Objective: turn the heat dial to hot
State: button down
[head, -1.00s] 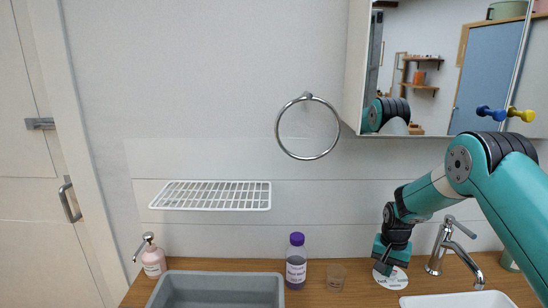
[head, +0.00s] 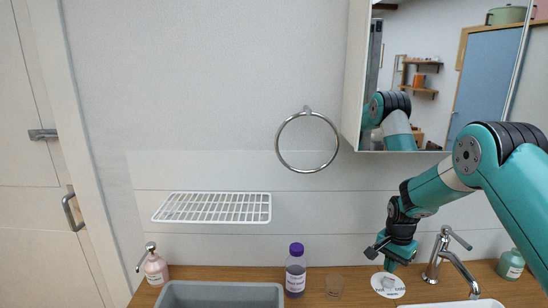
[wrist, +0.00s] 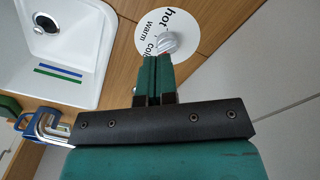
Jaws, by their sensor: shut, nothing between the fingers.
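The heat dial is a white round plate (head: 379,284) lying on the wooden counter below my gripper (head: 391,265). In the wrist view the plate (wrist: 185,22) reads "hot", "warm" and "cold" along its left side. A ridged white knob (wrist: 167,42) sits at its middle; I cannot tell which word it points to. It also shows as a small pale knob (head: 388,284) in the head view. My gripper's fingers (wrist: 160,58) are shut, empty, and end right beside the knob in the wrist view. In the head view they appear a little above the plate.
A chrome faucet (head: 434,262) and white sink (wrist: 75,22) stand right of the dial. A mirror cabinet (head: 352,75) hangs above.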

aim_at(381, 285)
jog(key=shift+m, duration=0.8)
notch_tip(381, 285, down, 7)
jog(key=b, duration=0.4)
jog(key=shift+d+r, duration=0.1)
jog(key=shift+w+d+b, duration=0.25)
jog(key=shift+b, duration=0.2)
jog(key=shift+w+a+b, duration=0.15)
jog(key=shift+w+b, duration=0.1)
jog(key=shift+b, duration=0.05)
jog(key=shift+w+a+b, duration=0.25)
jog(key=shift+w+b, duration=0.1)
jog(key=shift+w, duration=0.25)
jog(key=shift+w+r, duration=0.15)
